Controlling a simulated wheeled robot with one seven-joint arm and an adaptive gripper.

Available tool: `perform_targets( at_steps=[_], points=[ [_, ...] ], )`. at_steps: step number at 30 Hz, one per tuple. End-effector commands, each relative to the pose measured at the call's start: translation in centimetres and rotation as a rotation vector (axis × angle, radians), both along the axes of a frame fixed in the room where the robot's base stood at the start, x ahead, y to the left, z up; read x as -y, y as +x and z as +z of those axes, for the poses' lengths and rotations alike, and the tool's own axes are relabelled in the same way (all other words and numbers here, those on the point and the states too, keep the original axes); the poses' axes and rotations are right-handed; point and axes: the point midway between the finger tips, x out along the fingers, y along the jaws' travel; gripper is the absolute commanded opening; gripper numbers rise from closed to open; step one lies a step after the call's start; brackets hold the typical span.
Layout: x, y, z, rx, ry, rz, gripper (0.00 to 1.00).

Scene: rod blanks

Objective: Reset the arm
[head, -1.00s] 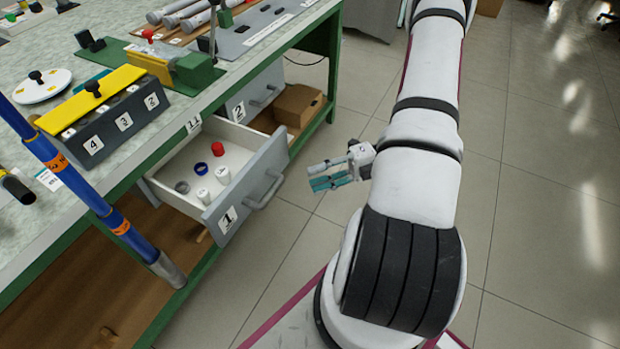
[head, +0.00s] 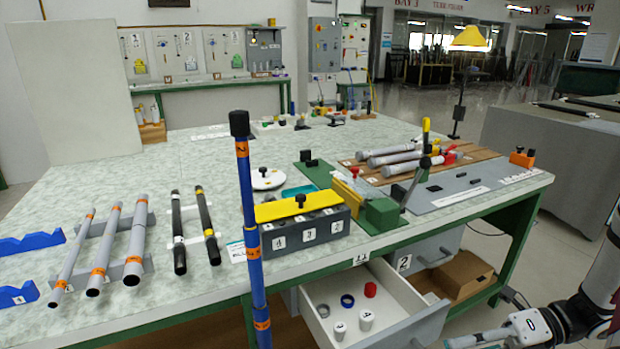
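My arm (head: 603,290) shows at the lower right edge of the head view, with most of it out of frame. My gripper (head: 475,341) is low at the bottom edge, pointing left, to the right of the open drawer (head: 395,333). Its lower part is cut off, so I cannot see the gap between its fingers. I see nothing held in the part that shows.
The open drawer, holding red, blue and white caps, juts from the green-framed bench (head: 130,322). A tall blue pole (head: 250,220) stands at the bench's front edge. A grey block (head: 310,232) with a yellow bar sits on top. Floor (head: 530,260) is clear right of the bench.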

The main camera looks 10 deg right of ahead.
Motion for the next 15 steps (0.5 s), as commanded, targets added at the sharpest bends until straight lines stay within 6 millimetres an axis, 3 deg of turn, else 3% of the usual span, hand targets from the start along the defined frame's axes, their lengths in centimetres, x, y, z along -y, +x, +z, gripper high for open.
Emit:
perform_targets(
  at_steps=[1,6,15],
  points=[
    [-1.0,0.1,1.8,0.071,-0.051,0.08,0.35],
    [-4.3,-0.8,6.4,0.307,-0.184,0.349,0.35],
    [-9.5,-4.4,12.8,0.722,-0.358,0.851,0.35]
  ],
)
